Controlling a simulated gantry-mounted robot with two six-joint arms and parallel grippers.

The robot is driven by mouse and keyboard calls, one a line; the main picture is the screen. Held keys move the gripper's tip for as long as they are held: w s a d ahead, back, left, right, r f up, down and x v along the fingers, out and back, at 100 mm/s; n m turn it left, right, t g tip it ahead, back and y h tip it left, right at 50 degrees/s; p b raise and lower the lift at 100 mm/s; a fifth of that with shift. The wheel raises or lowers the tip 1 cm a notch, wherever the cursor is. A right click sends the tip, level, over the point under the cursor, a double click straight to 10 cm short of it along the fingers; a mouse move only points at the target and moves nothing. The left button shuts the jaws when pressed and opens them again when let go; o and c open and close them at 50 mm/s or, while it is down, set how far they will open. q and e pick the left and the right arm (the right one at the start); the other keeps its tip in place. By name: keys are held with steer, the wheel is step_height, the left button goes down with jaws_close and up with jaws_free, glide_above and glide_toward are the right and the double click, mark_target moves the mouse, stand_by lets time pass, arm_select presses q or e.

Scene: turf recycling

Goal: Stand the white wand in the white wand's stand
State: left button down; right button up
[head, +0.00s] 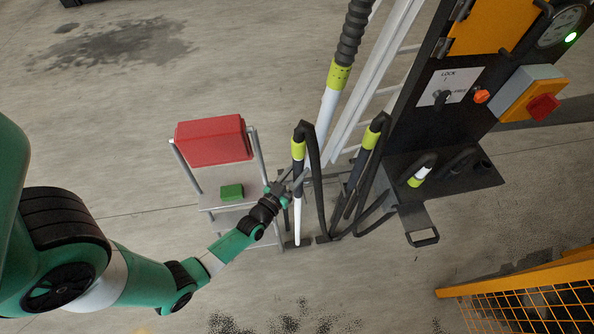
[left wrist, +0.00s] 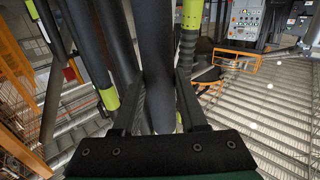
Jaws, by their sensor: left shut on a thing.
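The white wand (head: 298,218) hangs near upright in the middle of the head view, with a black grip, a yellow-green band and a black hose looping over its top. My left gripper (head: 287,188) is at its black grip, and the fingers hide part of it. In the left wrist view a thick black shaft (left wrist: 157,60) runs between the two fingers, which are shut on it. The wand's white tip reaches down near a dark floor plate (head: 304,243), which may be its stand. I cannot tell whether the tip touches it. My right gripper is out of view.
A trolley (head: 222,176) with a red box (head: 212,140) and a green block (head: 232,191) stands left of the wand. Another yellow-banded wand (head: 371,137), hoses and a dark control cabinet (head: 440,130) are on the right. A yellow mesh fence (head: 530,300) is at lower right.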

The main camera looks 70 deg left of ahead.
arm_select(q)
steer(key=shift+c, duration=2.1)
jaws_free()
steer(key=shift+o, duration=0.6)
steer(key=shift+f, duration=0.25)
steer(key=shift+o, duration=1.3)
steer(key=shift+s, duration=0.1)
steer(key=p+v, duration=0.1)
steer(key=v, duration=1)
steer(key=shift+s, duration=0.15)
steer(key=shift+d, duration=0.15)
